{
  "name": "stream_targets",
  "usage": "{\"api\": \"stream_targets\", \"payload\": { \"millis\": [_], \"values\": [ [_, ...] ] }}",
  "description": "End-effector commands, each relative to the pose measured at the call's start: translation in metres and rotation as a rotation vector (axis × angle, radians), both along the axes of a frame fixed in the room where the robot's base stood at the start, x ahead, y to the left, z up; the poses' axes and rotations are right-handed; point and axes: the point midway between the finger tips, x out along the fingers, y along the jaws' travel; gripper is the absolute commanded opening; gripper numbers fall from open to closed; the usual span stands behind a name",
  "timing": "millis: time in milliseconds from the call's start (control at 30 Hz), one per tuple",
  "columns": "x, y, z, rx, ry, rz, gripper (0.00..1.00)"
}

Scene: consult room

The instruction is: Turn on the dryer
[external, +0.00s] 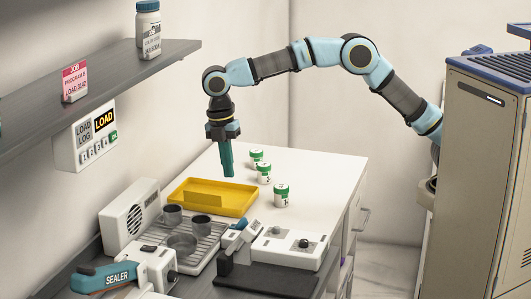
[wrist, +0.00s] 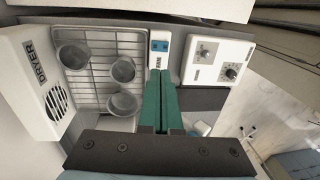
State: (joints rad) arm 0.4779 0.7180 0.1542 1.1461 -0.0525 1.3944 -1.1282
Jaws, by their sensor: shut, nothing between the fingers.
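The dryer (external: 130,215) is a white box with a round grille, standing against the wall left of the wire rack. In the wrist view the dryer (wrist: 40,88) is at the far left, with its name on its face. I cannot make out its switch in either view. My gripper (external: 227,172) points down over the yellow tray, well above the counter, apart from the dryer and to its right. Its green fingers (wrist: 161,76) are together and empty in the wrist view.
A wire rack (wrist: 97,45) holds metal cups beside the dryer. A small white device with a blue panel (wrist: 159,46) and a white unit with knobs (wrist: 218,60) stand to its right. The yellow tray (external: 245,199), green-lidded jars (external: 281,196) and sealer (external: 120,274) share the counter. A shelf (external: 100,84) overhangs left.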

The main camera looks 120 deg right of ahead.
Motion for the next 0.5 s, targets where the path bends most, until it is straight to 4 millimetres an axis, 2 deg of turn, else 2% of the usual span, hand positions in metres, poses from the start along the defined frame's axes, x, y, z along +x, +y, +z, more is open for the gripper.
{"api": "stream_targets", "payload": {
  "millis": [500],
  "values": [
    [-0.0041,0.0052,-0.0062,-0.002,-0.002,0.001,0.0]
  ]
}}
